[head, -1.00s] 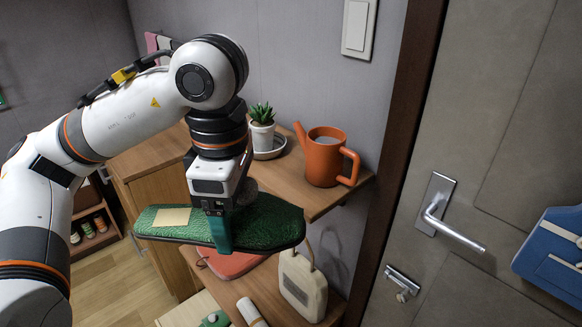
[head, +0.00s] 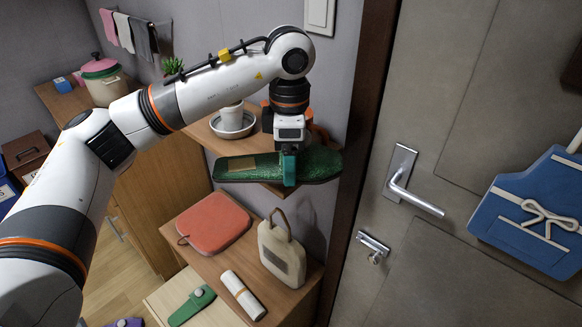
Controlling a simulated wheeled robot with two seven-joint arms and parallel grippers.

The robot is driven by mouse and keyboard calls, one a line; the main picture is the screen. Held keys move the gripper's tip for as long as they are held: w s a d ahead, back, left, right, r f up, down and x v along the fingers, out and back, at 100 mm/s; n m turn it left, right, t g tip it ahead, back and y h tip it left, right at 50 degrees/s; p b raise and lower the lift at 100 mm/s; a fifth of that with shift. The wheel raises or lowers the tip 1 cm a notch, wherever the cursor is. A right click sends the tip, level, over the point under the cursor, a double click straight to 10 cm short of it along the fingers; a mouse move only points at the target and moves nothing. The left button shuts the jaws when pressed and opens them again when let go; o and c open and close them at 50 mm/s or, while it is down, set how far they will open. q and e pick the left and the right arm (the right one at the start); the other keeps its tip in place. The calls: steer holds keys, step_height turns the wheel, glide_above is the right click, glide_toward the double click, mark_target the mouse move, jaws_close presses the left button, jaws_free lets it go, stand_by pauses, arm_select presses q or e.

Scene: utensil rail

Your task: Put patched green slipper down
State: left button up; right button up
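The patched green slipper (head: 257,168) is long and flat, with a tan patch (head: 242,163) on its left part. My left gripper (head: 289,168) comes down from above and is shut on the slipper near its middle. The slipper appears in front of the upper wooden shelf (head: 203,133); I cannot tell whether it touches the shelf. The gripper and slipper hide part of that shelf and most of an orange watering can (head: 322,134). My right gripper is not in view.
The lower shelf (head: 258,215) holds a red pad (head: 214,222), a beige bag (head: 282,253) and a white roll (head: 243,295). A door with a handle (head: 412,197) and a blue apron (head: 535,220) are at right.

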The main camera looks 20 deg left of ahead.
arm_select(q)
step_height(320, 180, down, 3)
steer(key=shift+f+p, duration=0.1)
steer(key=shift+p, duration=0.2)
steer(key=shift+w+d+f+p, duration=0.15)
steer(key=shift+f+p, duration=0.05)
steer(key=shift+p, duration=0.1)
steer(key=shift+f+b, duration=0.3)
steer(key=shift+f, duration=0.05)
steer(key=o, duration=0.7)
